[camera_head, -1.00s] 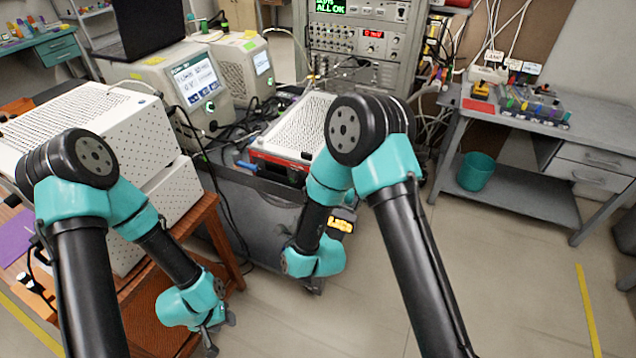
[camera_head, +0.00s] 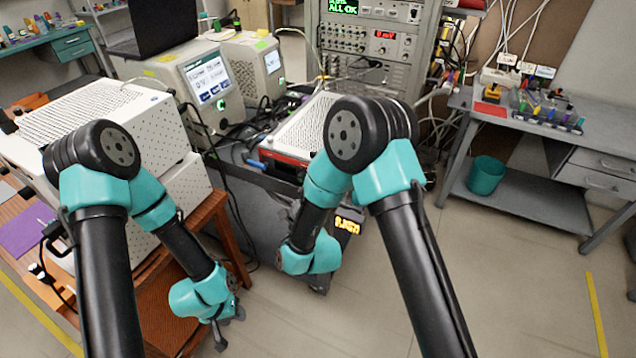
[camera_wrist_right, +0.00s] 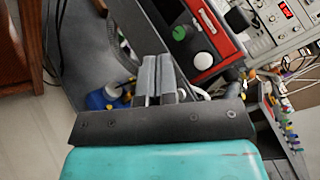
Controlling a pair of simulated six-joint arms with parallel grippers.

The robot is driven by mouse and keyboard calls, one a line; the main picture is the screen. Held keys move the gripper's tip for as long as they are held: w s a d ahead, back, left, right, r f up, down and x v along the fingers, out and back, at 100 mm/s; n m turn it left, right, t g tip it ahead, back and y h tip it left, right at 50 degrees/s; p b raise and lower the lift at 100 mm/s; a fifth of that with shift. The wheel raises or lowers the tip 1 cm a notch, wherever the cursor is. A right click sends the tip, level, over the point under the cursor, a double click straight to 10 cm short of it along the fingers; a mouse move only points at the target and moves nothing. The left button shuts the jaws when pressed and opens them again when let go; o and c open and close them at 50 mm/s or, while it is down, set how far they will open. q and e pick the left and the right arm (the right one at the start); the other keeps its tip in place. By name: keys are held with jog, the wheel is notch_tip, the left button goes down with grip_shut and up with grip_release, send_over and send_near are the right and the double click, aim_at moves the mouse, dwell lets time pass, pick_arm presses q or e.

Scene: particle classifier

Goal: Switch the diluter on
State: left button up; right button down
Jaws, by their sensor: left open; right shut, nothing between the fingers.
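No label marks the diluter, so I cannot tell for sure which device it is. A red-fronted instrument (camera_head: 285,159) with a white perforated top stands beyond my right arm. In the right wrist view its red front panel (camera_wrist_right: 222,42) shows a round green button (camera_wrist_right: 179,33) and a white knob (camera_wrist_right: 203,61). My right gripper (camera_wrist_right: 159,62) is shut and empty, pointing toward the area just below that panel, apparently apart from it. In the head view it is hidden behind its own wrist. My left gripper (camera_head: 230,338) is open and empty, low beside the wooden cart.
White perforated boxes (camera_head: 170,140) sit on the wooden cart (camera_head: 215,215) at left. Screened instruments (camera_head: 205,80) and a rack (camera_head: 370,45) stand behind. The floor at right is open, before a grey desk (camera_head: 530,195).

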jog(key=w+d, duration=0.3)
jog(key=w, duration=0.4)
jog(key=shift+d, duration=0.4)
dwell(1.8)
jog(key=shift+w+d, duration=0.15)
jog(key=shift+w, duration=0.15)
jog(key=shift+w+d, duration=0.45)
jog(key=shift+w, duration=0.3)
dwell(1.4)
jog(key=shift+s+a, duration=0.4)
jog(key=shift+s, duration=0.25)
jog(key=shift+s+a, duration=0.25)
jog(key=shift+s, duration=0.25)
jog(key=shift+s+a, duration=0.4)
jog(key=shift+s, duration=0.35)
jog(key=shift+s+a, duration=0.4)
jog(key=shift+s, duration=0.3)
jog(key=shift+s+a, duration=0.4)
jog(key=shift+s, duration=0.35)
